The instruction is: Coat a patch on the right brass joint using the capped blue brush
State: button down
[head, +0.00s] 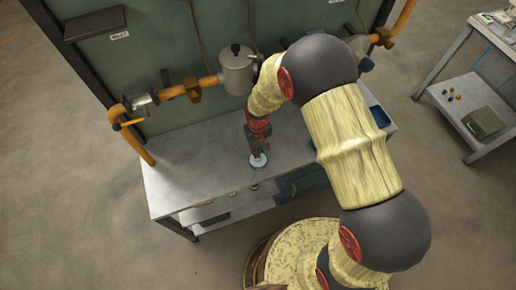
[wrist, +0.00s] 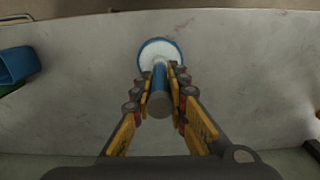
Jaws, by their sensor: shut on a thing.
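My gripper (head: 259,142) reaches down over the grey bench top in the head view. In the wrist view its yellow-and-black fingers (wrist: 160,98) are shut on the blue brush (wrist: 160,76). The brush has a grey handle end towards me and a wide white disc with a blue rim, apparently its cap, at the far end. The disc (head: 258,161) also shows just below the gripper in the head view; whether it touches the bench is not clear. Brass-coloured joints sit on the orange pipe at the back panel, one (head: 192,90) at left and one (head: 382,38) at right, partly behind my arm.
The grey bench (head: 190,160) has free room left of the gripper. A metal pot (head: 238,68) stands out at the panel. A blue bin (wrist: 16,66) lies left in the wrist view. A side table (head: 465,85) stands at right.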

aim_at(258, 144)
jog(key=shift+r+p, duration=2.1)
jog(key=shift+r, duration=1.4)
jog(key=shift+f, duration=0.1)
